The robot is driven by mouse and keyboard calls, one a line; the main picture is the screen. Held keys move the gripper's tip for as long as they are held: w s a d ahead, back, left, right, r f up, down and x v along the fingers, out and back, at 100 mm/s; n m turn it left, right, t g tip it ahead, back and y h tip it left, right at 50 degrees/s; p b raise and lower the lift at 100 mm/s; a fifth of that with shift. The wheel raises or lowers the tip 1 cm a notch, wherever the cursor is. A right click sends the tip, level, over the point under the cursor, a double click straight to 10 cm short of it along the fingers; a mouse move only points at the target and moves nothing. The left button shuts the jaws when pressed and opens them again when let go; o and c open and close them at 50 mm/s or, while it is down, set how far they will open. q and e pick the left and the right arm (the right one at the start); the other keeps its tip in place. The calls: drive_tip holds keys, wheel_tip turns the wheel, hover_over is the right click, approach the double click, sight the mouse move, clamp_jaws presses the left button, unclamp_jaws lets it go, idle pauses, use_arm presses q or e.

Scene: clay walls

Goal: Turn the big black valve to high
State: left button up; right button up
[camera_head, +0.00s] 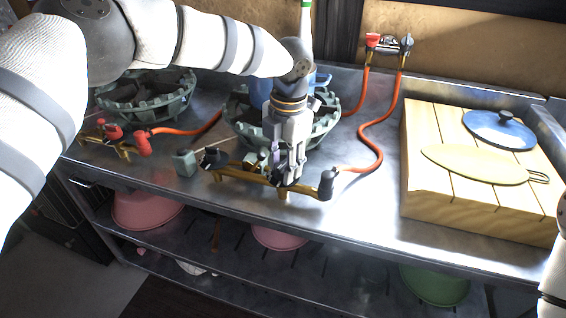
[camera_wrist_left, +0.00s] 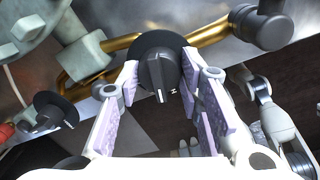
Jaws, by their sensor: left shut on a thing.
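The big black valve (camera_wrist_left: 158,70) is a round black knob with a raised grip on the brass pipe of the front burner. A white line on the grip points down in the left wrist view, with a small white letter beside it. My left gripper (camera_head: 288,180) reaches down from above to the front of this burner; its lilac finger pads (camera_wrist_left: 160,95) stand on both sides of the knob's grip and are shut on it. In the head view the fingers mostly hide the valve. My right gripper is out of view.
A smaller black knob (camera_head: 213,158) sits left on the same brass pipe. Green burner ring (camera_head: 238,120) stands behind; orange hose (camera_head: 372,150) runs right. Another burner (camera_head: 140,100) with red knobs is left. A wooden block (camera_head: 425,195) with a blue lid (camera_head: 480,128) is right.

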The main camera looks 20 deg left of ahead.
use_arm(q)
drive_tip(key=shift+n, duration=1.6)
drive_tip(key=o, duration=1.2)
drive_tip(key=shift+c, duration=0.2)
wheel_tip(320, 180, up, 12)
drive_tip(key=shift+d, duration=0.4)
drive_tip(key=shift+f, duration=0.1)
